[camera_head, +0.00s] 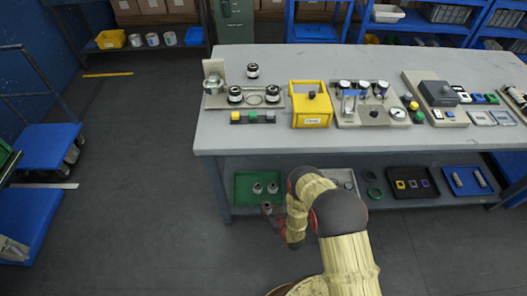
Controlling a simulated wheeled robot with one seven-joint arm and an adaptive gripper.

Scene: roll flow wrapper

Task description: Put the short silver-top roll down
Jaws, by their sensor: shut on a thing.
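My gripper (269,212) reaches down to the front edge of the green tray (242,199) on the lower shelf, under the table. It is shut on a small, grey, silver-topped roll (267,207), which is partly hidden by the fingers. Two similar small rolls with silver tops stand in the green tray, a left one (257,188) and a right one (272,187). I cannot tell whether the held roll touches the tray. My arm hides the tray's right side.
The grey table (240,140) overhangs the shelf. On it are a fixture plate with black-and-silver rolls (235,94), a yellow bin (311,108) and a gauge panel (372,115). A black tray (412,184) and a blue tray (467,181) lie farther right on the shelf.

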